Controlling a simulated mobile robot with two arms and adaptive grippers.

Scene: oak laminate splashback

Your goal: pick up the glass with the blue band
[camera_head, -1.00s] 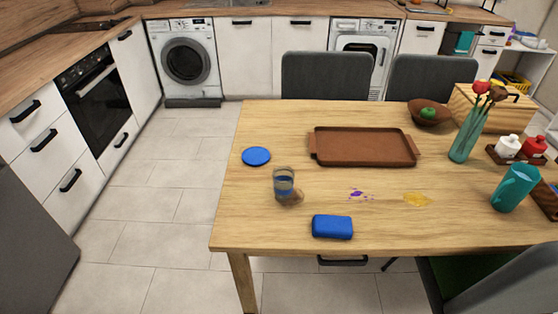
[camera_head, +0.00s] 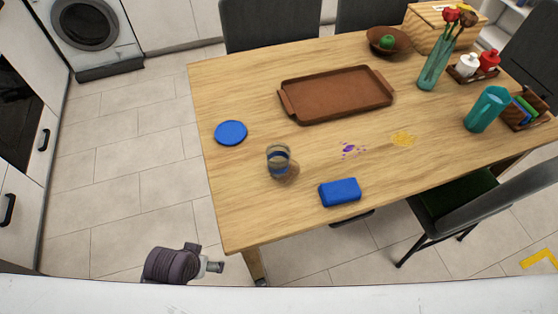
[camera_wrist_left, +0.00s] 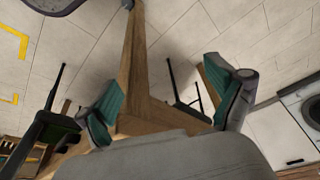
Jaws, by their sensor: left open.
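The glass with the blue band (camera_head: 279,160) stands upright on the wooden table (camera_head: 235,205), near its left end. It is clear, with a dark blue band, and casts a brownish shadow. In the left wrist view my left gripper (camera_wrist_left: 160,76) is open and empty, its teal-padded fingers wide apart. That view shows a table edge and leg and the floor beyond the fingers, but not the glass. In the head view a dark part of my arm shows at the bottom left, below the table and well apart from the glass. My right gripper is not in view.
A blue disc (camera_head: 231,133) lies behind-left of the glass and a blue block (camera_head: 340,192) front-right. A brown tray (camera_head: 340,94) lies behind. Purple (camera_head: 349,149) and yellow (camera_head: 402,138) stains mark the table. A teal pitcher (camera_head: 487,109) stands right. Floor left of the table is clear.

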